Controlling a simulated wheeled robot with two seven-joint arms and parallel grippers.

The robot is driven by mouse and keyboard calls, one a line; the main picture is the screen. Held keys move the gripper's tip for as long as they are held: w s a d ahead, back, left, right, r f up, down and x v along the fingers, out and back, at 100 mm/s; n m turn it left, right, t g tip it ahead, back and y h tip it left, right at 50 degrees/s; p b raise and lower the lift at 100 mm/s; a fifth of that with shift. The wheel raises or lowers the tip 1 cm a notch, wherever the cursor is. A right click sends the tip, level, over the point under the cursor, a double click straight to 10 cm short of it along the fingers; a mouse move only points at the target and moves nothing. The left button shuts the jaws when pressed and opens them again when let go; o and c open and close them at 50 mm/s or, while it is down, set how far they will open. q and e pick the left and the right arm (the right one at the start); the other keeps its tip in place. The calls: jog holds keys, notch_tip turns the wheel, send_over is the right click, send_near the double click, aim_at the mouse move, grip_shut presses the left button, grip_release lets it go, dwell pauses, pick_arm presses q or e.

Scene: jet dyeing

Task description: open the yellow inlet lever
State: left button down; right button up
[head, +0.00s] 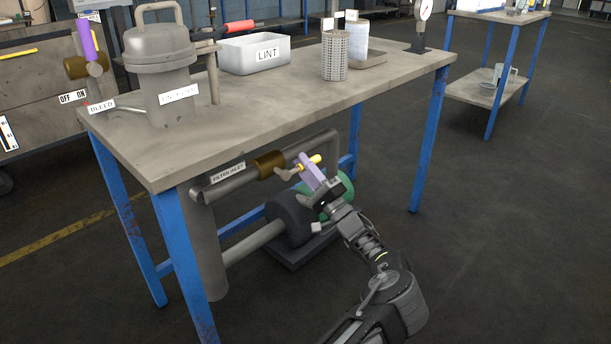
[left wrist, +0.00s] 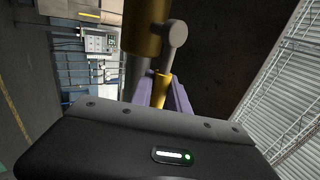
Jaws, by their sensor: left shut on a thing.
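The yellow inlet lever (head: 315,159) sticks out from the brass valve (head: 270,164) on the pipe labelled "FILTER INLET" (head: 228,172), below the table top. My left gripper (head: 310,168) is at the lever, its purple fingers shut on it. In the left wrist view the yellow lever (left wrist: 160,88) lies between the fingers (left wrist: 162,94), and the brass valve body (left wrist: 143,28) with a grey lever hub (left wrist: 177,33) is just beyond. The fingers hide part of the lever. My right gripper is not in view.
The table (head: 290,110) overhangs the valve, and its blue leg (head: 428,140) stands to the right. A dark and green pump (head: 293,215) sits below the gripper. On the table stand a filter housing (head: 160,75), a white "LINT" bin (head: 254,54) and a mesh cylinder (head: 334,56).

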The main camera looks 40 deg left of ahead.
pick_arm(q)
jog(key=shift+r, duration=0.15)
jog(key=c, duration=1.3)
grip_release()
jog(key=p+v, duration=0.1)
jog(key=v, duration=0.7)
jog(key=shift+w+p, duration=0.1)
jog(key=shift+p, duration=0.3)
